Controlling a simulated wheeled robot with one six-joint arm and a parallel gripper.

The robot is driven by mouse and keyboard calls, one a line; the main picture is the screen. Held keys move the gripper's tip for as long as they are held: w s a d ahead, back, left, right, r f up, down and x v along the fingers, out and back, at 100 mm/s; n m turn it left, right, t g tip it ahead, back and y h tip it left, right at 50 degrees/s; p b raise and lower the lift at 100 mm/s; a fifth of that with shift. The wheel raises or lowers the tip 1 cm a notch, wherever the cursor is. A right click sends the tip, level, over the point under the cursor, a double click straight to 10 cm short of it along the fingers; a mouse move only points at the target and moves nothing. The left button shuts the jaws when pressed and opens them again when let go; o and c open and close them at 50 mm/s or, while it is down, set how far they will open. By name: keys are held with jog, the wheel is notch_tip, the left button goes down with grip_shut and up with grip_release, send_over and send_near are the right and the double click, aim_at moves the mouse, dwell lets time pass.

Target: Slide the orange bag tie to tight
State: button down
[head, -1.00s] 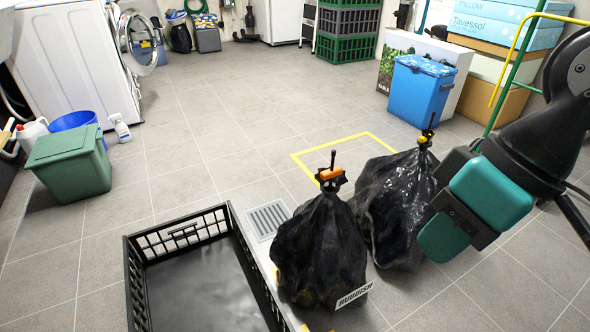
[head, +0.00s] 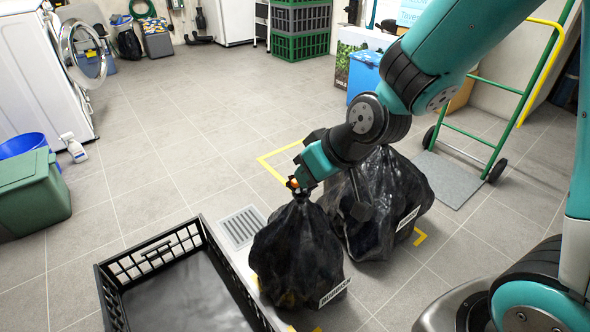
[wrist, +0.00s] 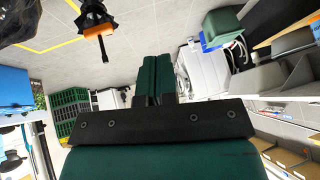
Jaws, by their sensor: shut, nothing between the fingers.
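The near black rubbish bag (head: 297,255) stands upright beside the black crate, with a white RUBBISH label low on its side. Its orange tie (head: 292,183) shows as a small patch at the neck, mostly hidden by my gripper (head: 303,177). The wrist view shows the orange tie (wrist: 99,31) around the gathered black neck, with a thin black tail sticking out. There my green fingers (wrist: 154,78) are closed together and empty, to the right of the tie and apart from it. A second black bag (head: 385,205) stands behind, its neck hidden by my arm.
The black crate (head: 108,297) stands at the front left. A green bin (head: 35,195) is at the left edge, a blue bin (head: 363,75) at the back, and a green hand truck (head: 515,95) at the right. Open tiled floor lies behind the bags.

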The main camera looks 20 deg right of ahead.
aim_at(293, 180)
jog(key=w+d+f+t, duration=0.1)
jog(key=w+f, duration=0.3)
jog(key=w+d+f+t+h+b, duration=0.1)
jog(key=w+f, duration=0.2)
jog(key=w, duration=0.1)
jog(key=w+d+f+t+b, duration=0.1)
jog(key=w+f, duration=0.3)
jog(key=shift+w+f+m+h, duration=0.2)
jog(key=shift+f+m+h, duration=0.1)
jog(key=shift+h, duration=0.1)
